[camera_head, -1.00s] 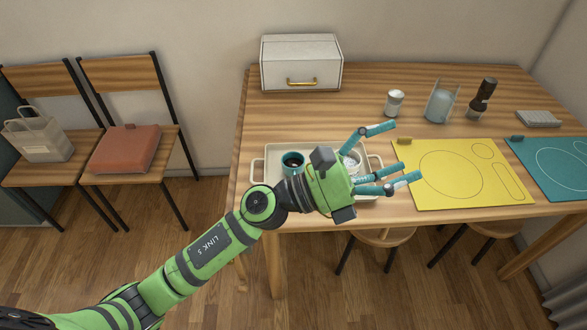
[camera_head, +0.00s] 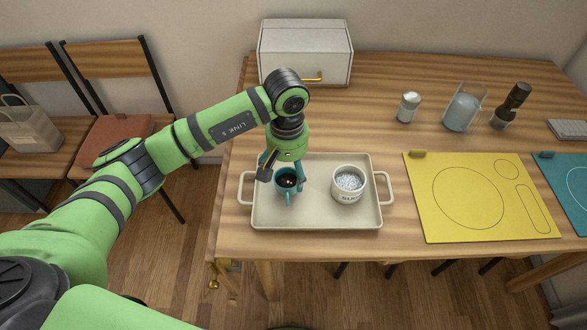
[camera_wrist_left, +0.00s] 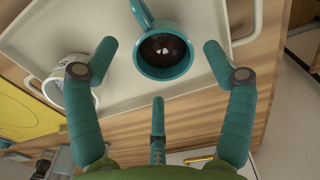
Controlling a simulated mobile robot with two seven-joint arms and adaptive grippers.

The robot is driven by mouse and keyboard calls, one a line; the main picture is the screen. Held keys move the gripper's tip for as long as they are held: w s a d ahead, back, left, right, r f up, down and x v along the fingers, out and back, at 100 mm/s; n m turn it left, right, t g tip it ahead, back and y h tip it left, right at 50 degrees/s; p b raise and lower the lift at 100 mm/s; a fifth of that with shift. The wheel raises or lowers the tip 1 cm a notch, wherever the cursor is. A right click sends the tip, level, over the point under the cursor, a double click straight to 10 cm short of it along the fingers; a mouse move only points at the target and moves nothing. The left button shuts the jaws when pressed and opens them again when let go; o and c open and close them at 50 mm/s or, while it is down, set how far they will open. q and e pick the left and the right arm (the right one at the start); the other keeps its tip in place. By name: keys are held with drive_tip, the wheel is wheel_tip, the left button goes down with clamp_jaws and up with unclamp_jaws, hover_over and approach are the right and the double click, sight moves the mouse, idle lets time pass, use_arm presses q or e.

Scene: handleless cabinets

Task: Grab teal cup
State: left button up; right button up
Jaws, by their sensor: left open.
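The teal cup (camera_head: 287,181) holds a dark liquid and stands upright on the left part of the cream tray (camera_head: 318,221). Its handle points toward the front of the table. My left gripper (camera_head: 281,172) is open and pointing down at the cup, its fingers at the cup's back and sides. In the left wrist view the teal cup (camera_wrist_left: 164,55) lies ahead between the spread fingertips of the gripper (camera_wrist_left: 160,75), with gaps on both sides. Whether any finger touches it is hard to tell. My right gripper is not in view.
A white cup (camera_head: 348,186) with white contents stands on the tray's right half. A yellow mat (camera_head: 430,220) lies to the right. A white box (camera_head: 304,50), a white-lidded jar (camera_head: 408,107), a glass holder (camera_head: 461,112) and a dark bottle (camera_head: 511,106) stand farther back.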

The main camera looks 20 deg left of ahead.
sight(287, 186)
use_arm(q)
drive_tip(key=f+p, duration=0.1)
drive_tip(key=f, duration=0.1)
drive_tip(key=s+f+p, duration=0.1)
drive_tip(key=shift+f, duration=0.35)
drive_tip(key=shift+w+f, duration=0.25)
drive_tip(key=shift+f, duration=0.9)
drive_tip(key=shift+a+f, duration=0.1)
drive_tip(key=shift+f, duration=0.15)
drive_tip(key=c, duration=1.3)
drive_tip(key=shift+c, duration=0.7)
drive_tip(key=shift+r, duration=0.15)
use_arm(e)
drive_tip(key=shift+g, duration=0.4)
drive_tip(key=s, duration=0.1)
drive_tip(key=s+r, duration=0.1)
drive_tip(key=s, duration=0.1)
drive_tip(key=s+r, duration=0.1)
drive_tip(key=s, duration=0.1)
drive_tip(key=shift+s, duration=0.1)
use_arm(q)
drive_tip(key=shift+w+r, duration=0.1)
